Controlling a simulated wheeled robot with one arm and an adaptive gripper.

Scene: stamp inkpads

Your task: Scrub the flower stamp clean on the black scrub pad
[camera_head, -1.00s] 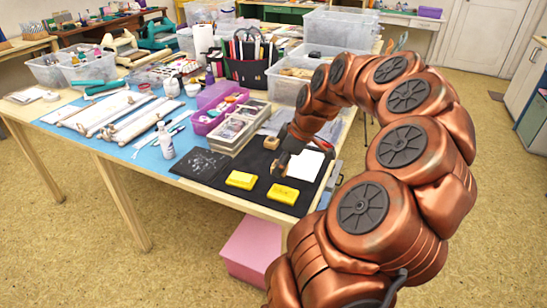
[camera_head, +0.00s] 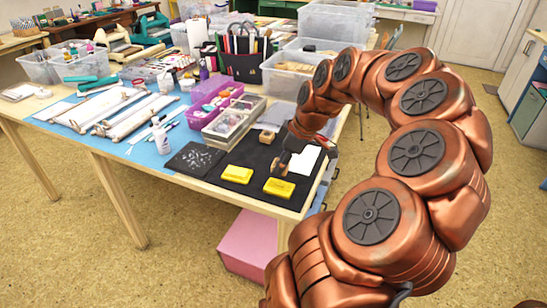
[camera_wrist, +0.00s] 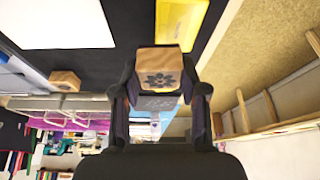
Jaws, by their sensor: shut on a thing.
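My gripper (camera_head: 285,165) is shut on the flower stamp (camera_wrist: 160,72), a wooden block with a dark flower on the face seen in the wrist view. Both fingers (camera_wrist: 160,92) flank the block. In the head view the stamp (camera_head: 280,168) is small, above the dark mat beside the right yellow inkpad; whether it touches anything is unclear. The black scrub pad (camera_head: 195,160), speckled white, lies at the left of the mat, apart from my gripper. In the wrist view part of it (camera_wrist: 160,104) shows beyond the stamp.
Yellow inkpads (camera_head: 237,174) (camera_head: 278,187) lie on the dark mat (camera_head: 228,190). White paper (camera_head: 306,160) is at right. Another wooden block (camera_head: 266,137) stands behind. A tray of stamps (camera_head: 228,127) and a white bottle (camera_head: 161,140) stand near the scrub pad.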

